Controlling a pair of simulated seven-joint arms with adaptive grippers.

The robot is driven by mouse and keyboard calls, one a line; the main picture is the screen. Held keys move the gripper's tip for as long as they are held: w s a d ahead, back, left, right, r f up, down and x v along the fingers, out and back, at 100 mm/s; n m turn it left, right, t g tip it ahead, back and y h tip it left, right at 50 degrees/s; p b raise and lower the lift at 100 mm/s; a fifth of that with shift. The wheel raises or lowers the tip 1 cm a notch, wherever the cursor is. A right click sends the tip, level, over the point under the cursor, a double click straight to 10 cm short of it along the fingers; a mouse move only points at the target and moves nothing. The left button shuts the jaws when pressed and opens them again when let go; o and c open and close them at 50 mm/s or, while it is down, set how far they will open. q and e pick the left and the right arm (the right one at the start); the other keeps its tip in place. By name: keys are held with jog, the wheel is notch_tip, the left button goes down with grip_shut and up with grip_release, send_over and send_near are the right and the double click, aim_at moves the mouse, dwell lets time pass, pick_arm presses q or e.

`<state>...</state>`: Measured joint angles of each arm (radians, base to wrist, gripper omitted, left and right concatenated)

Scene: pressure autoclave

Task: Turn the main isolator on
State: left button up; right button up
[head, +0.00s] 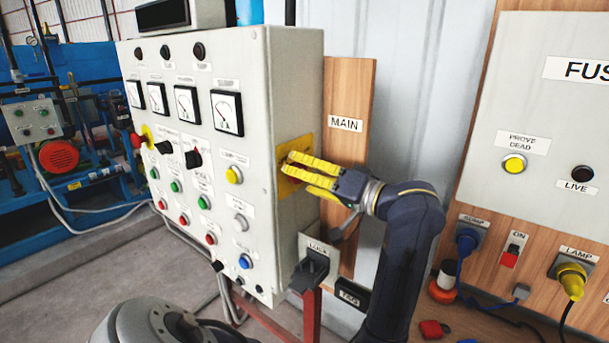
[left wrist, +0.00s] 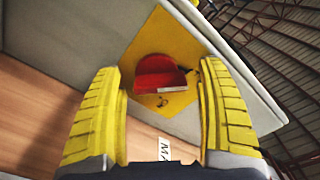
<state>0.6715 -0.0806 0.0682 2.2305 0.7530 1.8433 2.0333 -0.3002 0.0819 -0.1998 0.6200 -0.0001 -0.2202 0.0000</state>
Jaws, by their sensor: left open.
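The main isolator has a red rotary handle (left wrist: 158,74) on a yellow square plate (left wrist: 176,44), seen in the left wrist view. In the head view the yellow plate (head: 303,144) is on the right side of the grey control cabinet, and my fingers hide the red handle. My left gripper (head: 288,164) reaches in toward the plate, its yellow fingers apart. In the left wrist view the fingers (left wrist: 162,72) stand open on either side of the handle. I cannot tell whether they touch it. My right gripper is not in view.
A MAIN label (head: 345,124) is on the wooden board beside the cabinet (head: 265,60). A LOCK fitting (head: 312,262) sits below the plate. The fuse panel (head: 540,90) and several plugs are at the right. Buttons and meters cover the cabinet front.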

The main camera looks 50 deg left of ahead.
pick_arm(q)
jog(key=shift+c, duration=0.4)
grip_shut()
